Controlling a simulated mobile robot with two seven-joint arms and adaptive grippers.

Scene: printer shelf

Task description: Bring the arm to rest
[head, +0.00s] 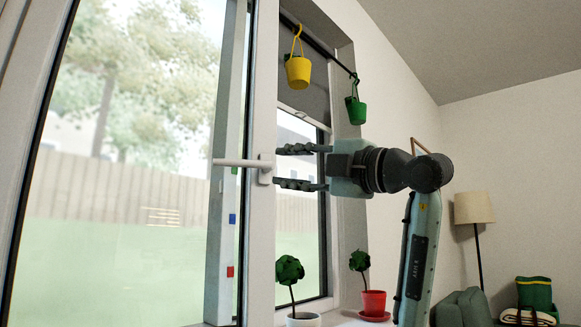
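My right gripper (302,167) is raised in the middle of the head view, its arm coming up from the lower right. Its two fingers point left and stand apart, with nothing visible between them. The fingertips are just right of the white handle (243,162) on the window frame; I cannot tell if they touch it. The window sash (262,90) stands swung open at the left. My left gripper is not in view.
A yellow pot (298,71) and a green pot (356,110) hang from a dark rod above the gripper. A white pot (304,319) and a red pot (374,303) with small plants stand below. A lamp (474,208) stands at the right.

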